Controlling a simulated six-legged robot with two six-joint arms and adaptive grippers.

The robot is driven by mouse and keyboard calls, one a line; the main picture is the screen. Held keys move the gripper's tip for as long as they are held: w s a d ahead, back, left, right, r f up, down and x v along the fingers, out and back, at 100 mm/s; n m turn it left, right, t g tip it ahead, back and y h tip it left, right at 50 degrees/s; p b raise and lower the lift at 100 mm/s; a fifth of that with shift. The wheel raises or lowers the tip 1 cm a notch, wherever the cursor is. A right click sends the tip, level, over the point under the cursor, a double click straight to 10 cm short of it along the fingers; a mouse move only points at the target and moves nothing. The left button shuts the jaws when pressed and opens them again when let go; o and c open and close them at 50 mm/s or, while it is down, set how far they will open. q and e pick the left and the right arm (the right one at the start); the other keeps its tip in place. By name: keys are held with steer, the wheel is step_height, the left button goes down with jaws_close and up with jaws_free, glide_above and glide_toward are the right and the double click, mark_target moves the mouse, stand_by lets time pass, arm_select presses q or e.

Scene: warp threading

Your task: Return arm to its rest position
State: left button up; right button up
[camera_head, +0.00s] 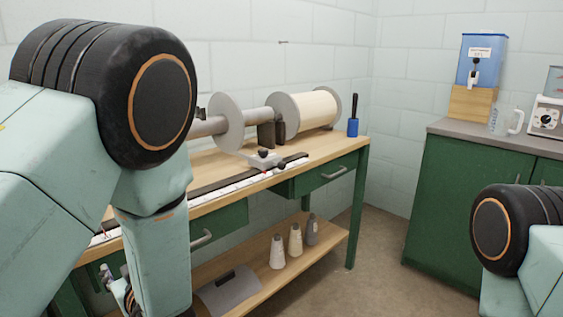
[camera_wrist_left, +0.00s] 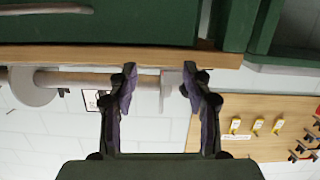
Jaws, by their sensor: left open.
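My left arm (camera_head: 150,230) fills the left side of the head view and hangs down in front of the wooden workbench (camera_head: 345,148). My left gripper shows between its two fingers in the left wrist view (camera_wrist_left: 162,88); the fingers are apart with nothing between them. In the head view only a small part of this gripper shows at the bottom left, beside the forearm. My right arm (camera_head: 515,235) shows as a black joint and pale green link at the lower right; its gripper is out of view.
On the bench are a beam with a cream roll (camera_head: 312,110), a white ruler strip (camera_head: 225,191) and a blue holder (camera_head: 352,127). Cones (camera_head: 295,240) stand on the lower shelf. A green cabinet (camera_head: 440,200) stands right. Floor between is clear. The wrist view is upside down.

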arm_select(q)
steer(key=s+d+f+m+g+h+p, duration=0.1)
steer(key=s+d+f+m+g+h, duration=0.1)
steer(key=s+d+f+m+h, duration=0.4)
steer(key=s+d+f+m+g+h+p, duration=0.1)
steer(key=s+f+m+g+h+p, duration=0.15)
steer(key=f, duration=0.65)
steer(key=s+d+f+g+h+p, duration=0.1)
steer(key=s+d+f+g+h, duration=0.1)
steer(key=s, duration=0.9)
steer(key=s+d+f+m+g+h+p, duration=0.1)
steer(key=s+d+f+g+p, duration=0.1)
steer(key=s, duration=1)
steer(key=shift+d+f+g+h, duration=0.3)
steer(key=shift+f+g, duration=0.2)
steer(key=shift+g, duration=0.45)
